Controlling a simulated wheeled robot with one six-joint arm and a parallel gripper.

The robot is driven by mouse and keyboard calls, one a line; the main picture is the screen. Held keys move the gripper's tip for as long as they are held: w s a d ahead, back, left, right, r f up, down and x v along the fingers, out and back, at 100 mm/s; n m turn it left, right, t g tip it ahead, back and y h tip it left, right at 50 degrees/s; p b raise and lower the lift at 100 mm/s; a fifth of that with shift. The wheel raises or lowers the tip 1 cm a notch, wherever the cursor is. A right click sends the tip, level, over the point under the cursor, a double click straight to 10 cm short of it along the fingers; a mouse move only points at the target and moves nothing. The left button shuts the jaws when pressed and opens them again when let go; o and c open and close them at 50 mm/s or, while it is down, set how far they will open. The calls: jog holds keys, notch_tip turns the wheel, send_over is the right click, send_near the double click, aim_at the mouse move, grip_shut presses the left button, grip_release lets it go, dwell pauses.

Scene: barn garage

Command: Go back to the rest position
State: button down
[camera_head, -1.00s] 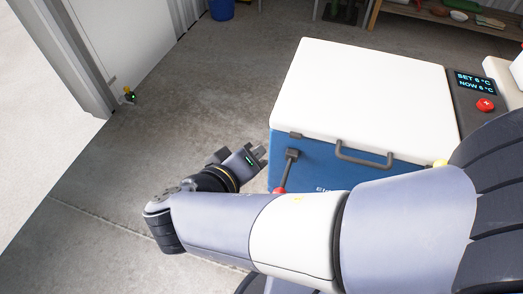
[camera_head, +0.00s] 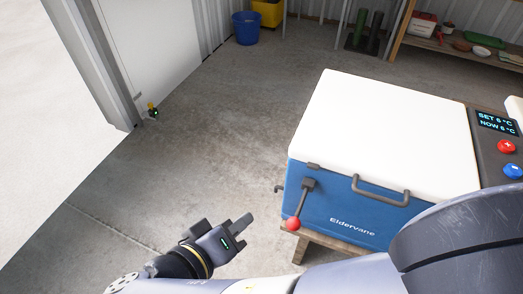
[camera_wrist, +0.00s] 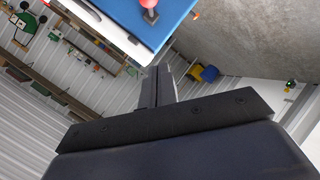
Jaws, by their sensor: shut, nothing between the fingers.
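My gripper (camera_head: 240,222) is shut and empty, in the air to the left of a blue cooler (camera_head: 340,208) with a white lid. Its fingers (camera_wrist: 158,88) also show pressed together in the wrist view. The cooler's lid (camera_head: 385,130) is down. A dark latch with a red knob (camera_head: 292,223) is on the cooler's front left, apart from my gripper. A grey handle (camera_head: 380,192) is on the front. My arm crosses the bottom of the head view and hides the cooler's lower right.
The cooler stands on a wooden stand (camera_head: 300,250). Its panel (camera_head: 496,122) has red and blue buttons. A blue bin (camera_head: 246,28) and a yellow bin (camera_head: 267,12) are at the back. A shelf (camera_head: 460,50) stands at the back right. Concrete floor is clear to the left.

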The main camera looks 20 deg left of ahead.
jog(key=w+d+f+b, duration=0.1)
jog(key=w+d+b, duration=0.1)
jog(key=w+d, duration=0.3)
jog(key=w, duration=0.4)
jog(key=shift+w+d+f, duration=0.3)
jog(key=shift+w+f, duration=0.05)
dwell(0.4)
